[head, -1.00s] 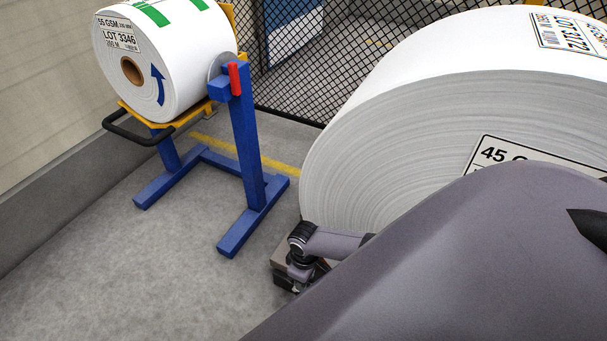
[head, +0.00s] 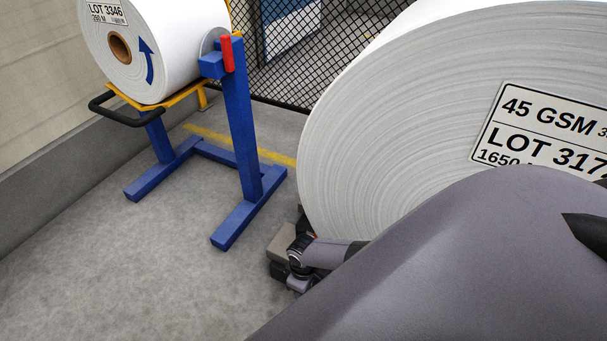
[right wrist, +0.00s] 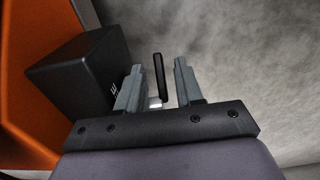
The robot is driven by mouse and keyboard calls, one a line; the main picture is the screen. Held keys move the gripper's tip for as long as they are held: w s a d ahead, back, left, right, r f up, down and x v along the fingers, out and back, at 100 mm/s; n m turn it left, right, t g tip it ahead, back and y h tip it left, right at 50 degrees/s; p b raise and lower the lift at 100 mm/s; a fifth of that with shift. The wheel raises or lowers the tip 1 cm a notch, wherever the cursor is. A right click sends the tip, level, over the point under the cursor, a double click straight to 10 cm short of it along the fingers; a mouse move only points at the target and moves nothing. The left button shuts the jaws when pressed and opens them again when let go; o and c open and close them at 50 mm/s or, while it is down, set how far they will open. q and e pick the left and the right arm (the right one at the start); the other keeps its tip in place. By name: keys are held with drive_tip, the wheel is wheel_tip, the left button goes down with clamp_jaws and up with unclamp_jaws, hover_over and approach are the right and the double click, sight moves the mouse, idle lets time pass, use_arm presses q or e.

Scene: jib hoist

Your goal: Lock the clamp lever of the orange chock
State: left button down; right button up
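The orange chock (right wrist: 18,125) fills the left edge of the right wrist view, with a black block (right wrist: 80,72) against it. A thin black lever (right wrist: 159,77) with a pale piece at its foot stands in the gap between the fingers of my right gripper (right wrist: 159,66). The fingers are open, with a visible gap on each side of the lever. In the head view my right arm reaches down beside the large white roll; its fingers, the lever and most of the chock are hidden or too small to make out. My left gripper is not in view.
The large white roll (head: 400,130) stands close beside my right arm. A blue stand (head: 243,130) with a red handle (head: 227,54) and a smaller white roll (head: 165,50) stands at the left. A mesh fence (head: 275,60) is behind. The floor (head: 130,270) at lower left is clear.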

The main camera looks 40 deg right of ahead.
clamp_jaws()
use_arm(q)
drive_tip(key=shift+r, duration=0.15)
use_arm(e)
drive_tip(key=shift+s+f+t, duration=0.1)
drive_tip(key=shift+t, duration=0.4)
drive_tip(key=shift+f+t+y, duration=0.3)
drive_tip(key=shift+t+y, duration=0.2)
drive_tip(key=shift+t, duration=0.2)
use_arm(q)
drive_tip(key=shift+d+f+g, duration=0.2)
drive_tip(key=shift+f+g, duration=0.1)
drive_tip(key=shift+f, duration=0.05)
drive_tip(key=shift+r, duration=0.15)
